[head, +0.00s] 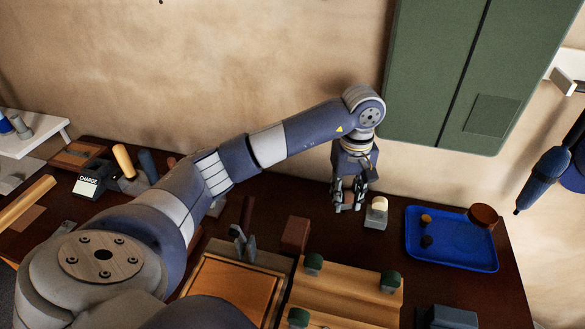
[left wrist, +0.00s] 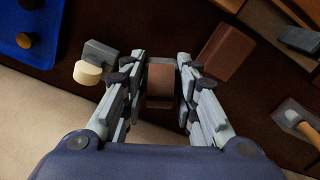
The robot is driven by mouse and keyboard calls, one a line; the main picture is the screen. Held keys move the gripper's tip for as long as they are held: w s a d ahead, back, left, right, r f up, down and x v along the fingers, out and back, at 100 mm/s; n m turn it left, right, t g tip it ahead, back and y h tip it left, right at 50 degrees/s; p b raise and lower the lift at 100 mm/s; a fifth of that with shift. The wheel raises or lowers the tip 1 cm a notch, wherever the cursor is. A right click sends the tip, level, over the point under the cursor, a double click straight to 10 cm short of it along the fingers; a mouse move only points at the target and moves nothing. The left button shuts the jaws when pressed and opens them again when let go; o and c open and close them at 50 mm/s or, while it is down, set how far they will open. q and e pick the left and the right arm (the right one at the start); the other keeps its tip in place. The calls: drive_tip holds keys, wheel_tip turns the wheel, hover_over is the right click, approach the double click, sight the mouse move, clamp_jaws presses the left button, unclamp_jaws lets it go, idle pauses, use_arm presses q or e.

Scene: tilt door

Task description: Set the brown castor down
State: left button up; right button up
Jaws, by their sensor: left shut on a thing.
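My left gripper (head: 348,198) is low over the dark table, near its back edge by the wall. In the left wrist view its fingers (left wrist: 161,95) are closed on the sides of a small brown piece (left wrist: 160,80), which I take for the brown castor. In the head view the fingers mostly hide this piece. I cannot tell whether its underside touches the table. My right gripper is not in view.
A grey block with a cream knob (head: 377,213) stands close right of the gripper. A brown block (head: 295,234) is to its left front. A blue tray (head: 452,258) with small round pieces lies farther right. A green cabinet (head: 430,75) hangs above.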

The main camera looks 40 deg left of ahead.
sight(344, 212)
use_arm(q)
wheel_tip(344, 212, down, 6)
drive_tip(key=shift+f+p, duration=0.25)
drive_tip(key=shift+p, duration=0.45)
wheel_tip(344, 212, down, 4)
drive_tip(key=shift+r+p, duration=0.25)
drive_tip(key=shift+p, duration=0.1)
drive_tip(key=shift+f+b, duration=0.2)
drive_tip(key=shift+b, duration=0.15)
drive_tip(key=o, duration=1.1)
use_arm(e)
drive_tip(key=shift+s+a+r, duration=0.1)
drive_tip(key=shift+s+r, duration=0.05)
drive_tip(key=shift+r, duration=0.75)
use_arm(q)
drive_tip(key=shift+r, duration=0.1)
drive_tip(key=shift+r+p, duration=0.15)
drive_tip(key=shift+p, duration=0.15)
wheel_tip(344, 212, up, 12)
drive_tip(key=b, duration=0.2)
drive_tip(key=shift+b, duration=0.35)
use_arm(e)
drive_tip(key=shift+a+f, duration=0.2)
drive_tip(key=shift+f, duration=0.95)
